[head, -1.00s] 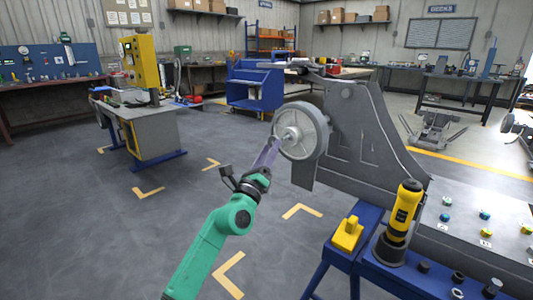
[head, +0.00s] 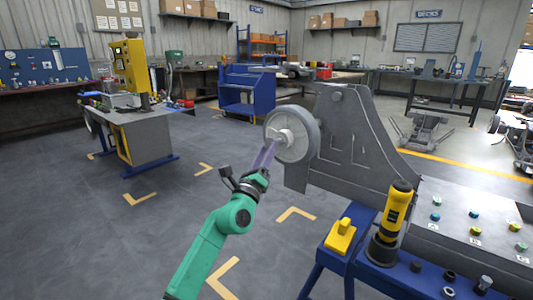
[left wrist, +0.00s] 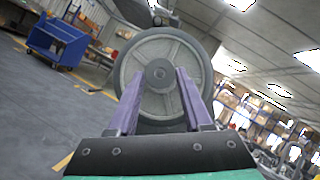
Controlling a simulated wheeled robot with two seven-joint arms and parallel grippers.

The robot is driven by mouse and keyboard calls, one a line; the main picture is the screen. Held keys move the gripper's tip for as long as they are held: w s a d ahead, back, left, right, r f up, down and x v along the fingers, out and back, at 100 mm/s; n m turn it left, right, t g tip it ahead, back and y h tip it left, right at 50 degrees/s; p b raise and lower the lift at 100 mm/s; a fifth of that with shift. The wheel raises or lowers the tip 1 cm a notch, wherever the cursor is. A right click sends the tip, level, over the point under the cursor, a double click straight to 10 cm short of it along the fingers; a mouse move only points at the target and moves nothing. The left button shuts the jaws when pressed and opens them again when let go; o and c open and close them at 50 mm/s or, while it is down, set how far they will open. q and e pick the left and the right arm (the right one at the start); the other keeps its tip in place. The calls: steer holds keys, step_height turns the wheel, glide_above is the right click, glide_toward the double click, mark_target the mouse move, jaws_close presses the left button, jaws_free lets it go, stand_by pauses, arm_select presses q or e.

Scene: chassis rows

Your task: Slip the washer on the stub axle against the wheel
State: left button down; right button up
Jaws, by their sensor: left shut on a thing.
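The grey spoked wheel (head: 305,137) stands upright on the side of the dark grey chassis plate (head: 347,130). Its pale hub and stub axle (head: 284,137) point toward the left. My left gripper (head: 269,149) reaches up to the axle end, its purple fingers at the hub. In the left wrist view the fingers (left wrist: 160,82) flank a grey round piece (left wrist: 160,73) in front of the wheel's centre. The washer is too small to tell apart from the hub and axle end; the fingers are closed on it there. My right gripper is not in view.
A blue stand (head: 352,238) below the chassis carries a yellow block (head: 341,236) and a black-and-yellow tool (head: 396,215). A grey panel with coloured buttons (head: 474,230) lies at the right.

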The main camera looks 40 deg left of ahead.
arm_select(q)
steer(key=shift+w, duration=0.9)
stand_by(0.3)
steer(key=shift+w+b, duration=0.65)
steer(key=shift+w, duration=0.35)
steer(key=shift+w, duration=0.2)
steer(key=shift+r, duration=0.1)
steer(key=shift+c, duration=1.2)
jaws_free()
